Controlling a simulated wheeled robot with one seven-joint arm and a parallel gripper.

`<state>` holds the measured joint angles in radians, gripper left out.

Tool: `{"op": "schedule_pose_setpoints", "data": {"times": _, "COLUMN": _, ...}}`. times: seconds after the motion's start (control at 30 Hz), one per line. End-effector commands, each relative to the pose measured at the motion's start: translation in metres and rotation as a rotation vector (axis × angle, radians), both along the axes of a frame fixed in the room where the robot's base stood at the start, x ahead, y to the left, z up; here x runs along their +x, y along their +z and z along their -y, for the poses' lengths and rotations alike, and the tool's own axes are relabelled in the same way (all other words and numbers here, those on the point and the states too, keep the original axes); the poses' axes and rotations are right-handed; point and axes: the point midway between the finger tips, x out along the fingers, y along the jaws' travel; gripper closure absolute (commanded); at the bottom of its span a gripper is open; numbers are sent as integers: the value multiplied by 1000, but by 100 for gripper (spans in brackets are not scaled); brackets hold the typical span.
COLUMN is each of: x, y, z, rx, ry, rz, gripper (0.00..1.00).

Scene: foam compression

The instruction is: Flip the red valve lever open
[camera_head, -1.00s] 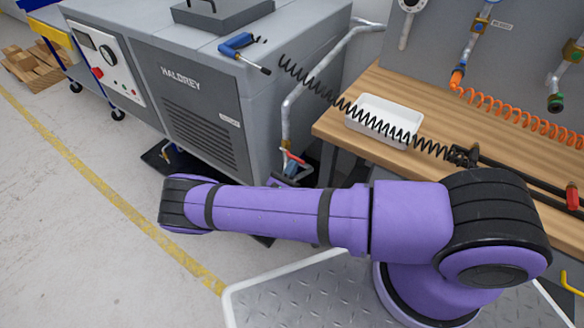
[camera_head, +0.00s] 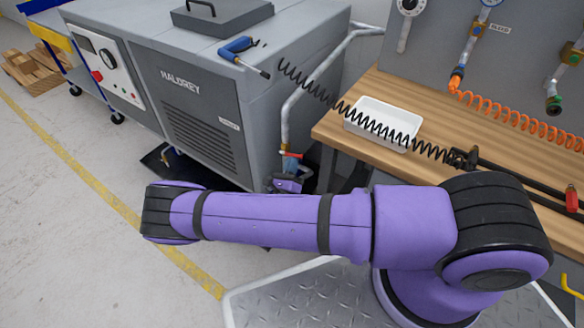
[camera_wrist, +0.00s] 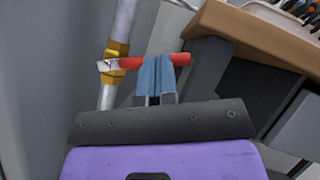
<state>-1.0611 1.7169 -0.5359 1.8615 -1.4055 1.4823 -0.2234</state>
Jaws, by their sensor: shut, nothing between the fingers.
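The red valve lever (camera_wrist: 131,63) sticks out sideways to the right from a brass valve (camera_wrist: 115,50) on the steel pipe, roughly level and across the pipe. In the head view the lever (camera_head: 291,155) is a small red bar beside the compressor. My gripper (camera_wrist: 158,60) is shut and empty, with its blue fingertips over the middle of the lever and hiding that part. I cannot tell whether they touch it. In the head view my gripper (camera_head: 291,166) sits just below the lever, partly hidden behind my purple arm.
The grey compressor cabinet (camera_head: 210,75) stands left of the pipe (camera_head: 310,80). The wooden workbench (camera_head: 345,125) is close on the right, with a white tray (camera_head: 362,130) and a black coiled hose on it. Open floor (camera_head: 60,200) lies at left.

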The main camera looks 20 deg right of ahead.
Motion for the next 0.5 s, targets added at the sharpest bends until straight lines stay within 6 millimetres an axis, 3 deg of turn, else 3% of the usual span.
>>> {"op": "schedule_pose_setpoints", "data": {"times": 0.5, "x": 14, "y": 33, "z": -10, "rx": -289, "ry": 0, "rz": -398, "gripper": 100}}
